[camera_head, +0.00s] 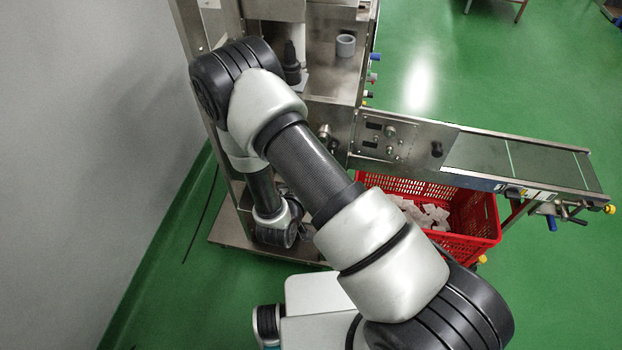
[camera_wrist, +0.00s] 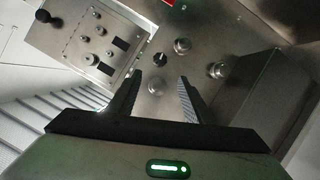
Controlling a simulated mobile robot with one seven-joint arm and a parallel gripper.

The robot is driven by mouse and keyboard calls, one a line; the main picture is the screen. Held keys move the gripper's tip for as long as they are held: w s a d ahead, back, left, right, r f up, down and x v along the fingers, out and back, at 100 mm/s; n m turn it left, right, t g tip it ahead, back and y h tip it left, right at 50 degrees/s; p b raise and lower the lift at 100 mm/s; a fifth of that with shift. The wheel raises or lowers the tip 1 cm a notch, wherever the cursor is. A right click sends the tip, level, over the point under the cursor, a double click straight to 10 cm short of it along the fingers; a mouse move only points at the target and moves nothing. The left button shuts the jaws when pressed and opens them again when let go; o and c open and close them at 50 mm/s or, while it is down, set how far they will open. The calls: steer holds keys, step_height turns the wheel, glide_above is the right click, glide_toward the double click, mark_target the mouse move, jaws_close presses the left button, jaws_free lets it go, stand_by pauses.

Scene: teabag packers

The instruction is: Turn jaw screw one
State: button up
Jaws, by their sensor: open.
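Ahead of the fingertips is a steel machine panel (camera_wrist: 205,25). It carries a black knob (camera_wrist: 160,59), a round silver knob (camera_wrist: 182,46) and another silver fitting (camera_wrist: 216,69) to the right. A further round metal part (camera_wrist: 155,86) shows between the fingers. I cannot tell which of these is jaw screw one. The fingers appear apart from all of them. In the head view my arm hides the gripper and most of this panel.
A steel control box (camera_wrist: 90,45) sits left of the fingers, and a metal housing (camera_wrist: 255,100) to the right. In the head view a conveyor (camera_head: 510,160) extends right above a red crate (camera_head: 470,215) holding white packets. Green floor lies open at upper right.

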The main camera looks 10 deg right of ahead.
steer(key=shift+v, duration=2.25)
steer(key=shift+w+r, duration=0.1)
